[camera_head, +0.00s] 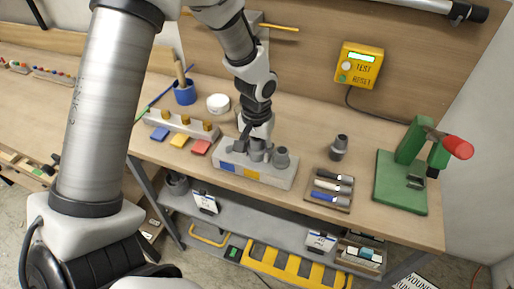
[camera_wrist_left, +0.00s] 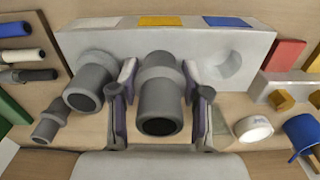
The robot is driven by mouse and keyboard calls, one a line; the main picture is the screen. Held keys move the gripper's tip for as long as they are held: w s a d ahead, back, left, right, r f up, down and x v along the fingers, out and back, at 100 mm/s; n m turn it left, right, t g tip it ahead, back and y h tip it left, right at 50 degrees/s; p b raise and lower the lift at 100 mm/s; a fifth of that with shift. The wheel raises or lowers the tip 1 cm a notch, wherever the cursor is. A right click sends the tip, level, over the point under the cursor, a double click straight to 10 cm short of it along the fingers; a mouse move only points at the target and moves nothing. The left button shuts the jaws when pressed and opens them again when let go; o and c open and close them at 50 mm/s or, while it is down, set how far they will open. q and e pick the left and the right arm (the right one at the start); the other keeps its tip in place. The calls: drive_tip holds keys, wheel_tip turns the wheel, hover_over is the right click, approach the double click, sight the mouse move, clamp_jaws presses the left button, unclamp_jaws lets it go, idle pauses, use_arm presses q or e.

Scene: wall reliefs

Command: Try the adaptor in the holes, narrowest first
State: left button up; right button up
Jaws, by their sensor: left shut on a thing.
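A pale grey block (camera_head: 274,180) with blue, yellow and white labels stands on the bench. My left gripper (camera_head: 255,152) is shut on a stepped grey adaptor (camera_wrist_left: 161,95) at the middle of the block, by the yellow label. Whether its far end sits in the hole or just above it, I cannot tell. A second grey adaptor (camera_head: 281,157) stands at the white-label end; it also shows in the left wrist view (camera_wrist_left: 92,82). The hole (camera_wrist_left: 230,65) at the blue-label end is empty. My right gripper is out of view.
Another dark grey fitting (camera_head: 339,147) stands apart on the bench. A tray (camera_head: 330,202) holds several tools. A green stand (camera_head: 401,185) with a red knob is at the right, and a yellow tester (camera_head: 359,66) is on the wall. Brass pegs and a blue cup (camera_head: 185,94) are left.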

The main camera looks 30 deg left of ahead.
use_arm(q)
drive_tip(key=shift+f, duration=0.25)
drive_tip(key=o, duration=1.2)
drive_tip(key=shift+r, duration=0.15)
wheel_tip(320, 180, up, 12)
drive_tip(key=shift+a+f, duration=0.1)
